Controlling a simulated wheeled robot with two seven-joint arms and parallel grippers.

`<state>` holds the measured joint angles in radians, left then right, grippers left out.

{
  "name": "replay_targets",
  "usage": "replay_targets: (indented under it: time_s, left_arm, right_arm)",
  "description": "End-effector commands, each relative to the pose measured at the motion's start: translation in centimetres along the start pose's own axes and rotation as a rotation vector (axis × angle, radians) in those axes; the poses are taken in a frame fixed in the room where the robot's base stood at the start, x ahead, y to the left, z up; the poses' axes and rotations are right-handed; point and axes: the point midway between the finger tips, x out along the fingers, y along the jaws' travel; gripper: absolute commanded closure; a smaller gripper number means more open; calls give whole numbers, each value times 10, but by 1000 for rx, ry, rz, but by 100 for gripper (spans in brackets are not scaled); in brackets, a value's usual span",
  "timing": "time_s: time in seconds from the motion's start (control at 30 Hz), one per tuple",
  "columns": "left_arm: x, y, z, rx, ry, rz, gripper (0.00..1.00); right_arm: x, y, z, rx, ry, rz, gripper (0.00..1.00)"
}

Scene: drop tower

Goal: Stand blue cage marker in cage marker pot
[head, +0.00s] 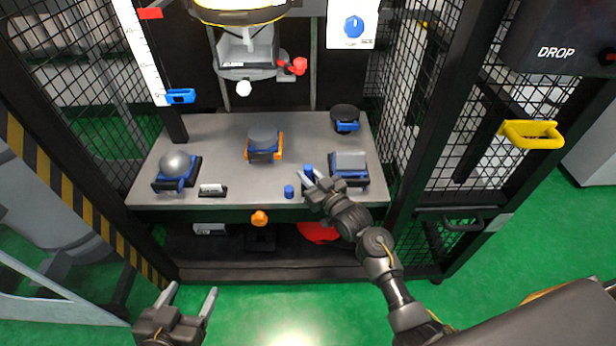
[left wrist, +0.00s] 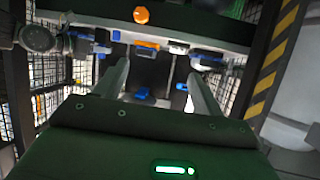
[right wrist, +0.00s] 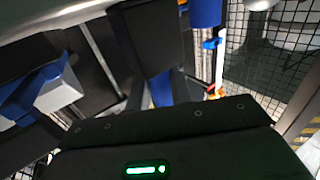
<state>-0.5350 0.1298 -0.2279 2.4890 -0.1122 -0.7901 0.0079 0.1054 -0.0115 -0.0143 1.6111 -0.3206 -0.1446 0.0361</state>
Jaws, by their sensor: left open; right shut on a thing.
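My right gripper (head: 314,180) is shut on a blue piece, seemingly the blue cage marker (head: 308,170), above the right-front part of the grey table. In the right wrist view the held blue piece (right wrist: 161,88) shows between the dark fingers; its lower end is hidden. A short blue cylinder (head: 289,191) stands near the table's front edge, just left of the right gripper and apart from it; it may be the cage marker pot, but I cannot tell for sure. My left gripper (head: 190,302) is open and empty, in front of the table and well below its front edge.
The grey table (head: 222,150) carries a silver ball on a blue stand (head: 176,168), an orange-framed block (head: 263,143), a grey block (head: 349,165), a black disc (head: 345,118) and a small label holder (head: 212,190). Mesh cage walls (head: 430,110) close both sides.

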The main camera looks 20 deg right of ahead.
Motion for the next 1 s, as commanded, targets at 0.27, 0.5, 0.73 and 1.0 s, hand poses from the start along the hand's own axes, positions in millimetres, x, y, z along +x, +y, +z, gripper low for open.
replay_targets:
  time_s: [0.27, 0.5, 0.73, 1.0]
  left_arm:
    - [0, 1, -1, 1, 10, 2, 31]
    - [0, 2, -4, 3, 23, 6, 31]
    - [1, 2, -4, 3, 22, 6, 31]
    - [-4, -7, 13, -10, -92, -21, 31]
  right_arm:
    - [0, 0, 2, 0, -1, 0, 100]
    - [0, 0, 3, 0, -1, 0, 57]
    - [0, 0, 2, -1, -1, 0, 57]
    - [-22, 1, -1, -2, -3, 1, 57]
